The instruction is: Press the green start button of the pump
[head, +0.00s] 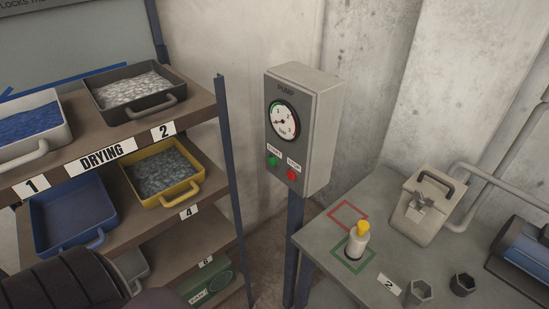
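The pump box (318,135) is a grey control box on a dark blue post in the middle of the head view. Its front carries a round pressure gauge (283,120) with a red needle. Below the gauge is the green start button (272,161) at the left, under a small label. The red stop button (292,175) is to its right and slightly lower. Nothing covers either button. Neither gripper shows in the head view. A dark ribbed part of my arm seems to show at the lower left.
A drying rack (200,108) with trays stands left of the box, its blue upright (231,165) close by. At right, a grey table (325,228) holds a yellow-capped white bottle (355,246), a beige clamped container (420,208) and dark cups. Space in front of the box looks clear.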

